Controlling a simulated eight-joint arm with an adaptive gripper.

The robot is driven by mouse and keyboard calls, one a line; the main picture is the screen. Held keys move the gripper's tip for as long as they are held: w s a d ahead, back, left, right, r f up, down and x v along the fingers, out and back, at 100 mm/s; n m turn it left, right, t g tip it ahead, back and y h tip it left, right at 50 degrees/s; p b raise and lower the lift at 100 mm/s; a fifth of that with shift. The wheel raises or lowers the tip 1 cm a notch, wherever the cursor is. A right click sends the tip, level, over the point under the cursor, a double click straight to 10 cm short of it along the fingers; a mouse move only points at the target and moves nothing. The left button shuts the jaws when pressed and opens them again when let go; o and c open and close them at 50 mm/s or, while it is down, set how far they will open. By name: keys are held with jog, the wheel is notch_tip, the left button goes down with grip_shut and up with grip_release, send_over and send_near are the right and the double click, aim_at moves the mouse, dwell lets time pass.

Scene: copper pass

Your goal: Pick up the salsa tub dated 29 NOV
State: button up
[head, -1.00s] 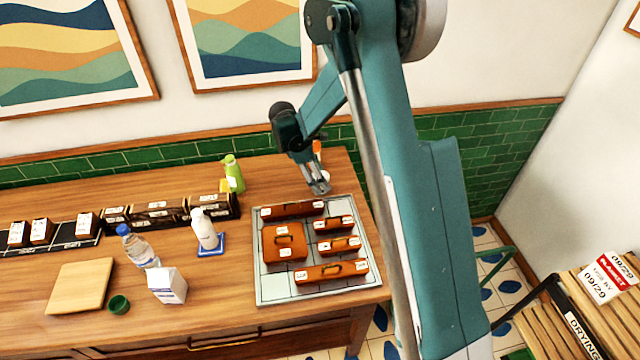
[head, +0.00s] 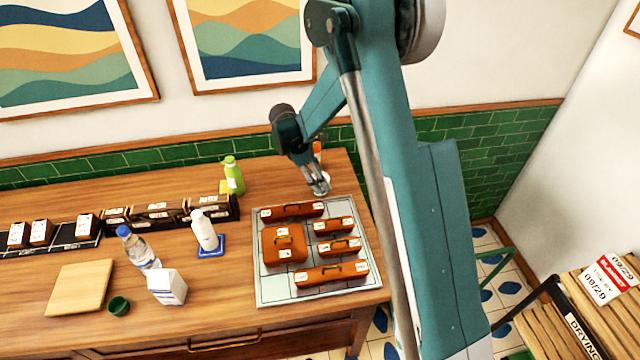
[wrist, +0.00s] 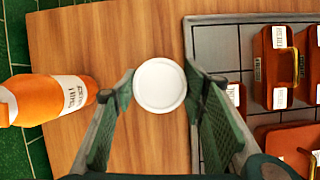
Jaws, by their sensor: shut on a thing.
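My gripper (head: 320,188) is at the back of the counter, just behind the grey tray. In the wrist view its two fingers (wrist: 158,84) are shut on a round, white-topped thing (wrist: 159,87), seen from above. Its sides are hidden and no label shows, so I cannot tell whether it is a salsa tub. Small brown labelled containers (head: 41,232) stand in a black rack at the left. I cannot read a 29 NOV date anywhere.
Several brown handled boxes (head: 284,244) stand on the grey tray (head: 275,290). An orange bottle (wrist: 45,98) is left of my gripper in the wrist view. A green bottle (head: 232,175), white bottle (head: 204,231), water bottle (head: 138,247) and carton (head: 167,287) stand further left.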

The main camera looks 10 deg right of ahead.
jog(key=shift+r, duration=0.1)
jog(key=shift+r, duration=4.95)
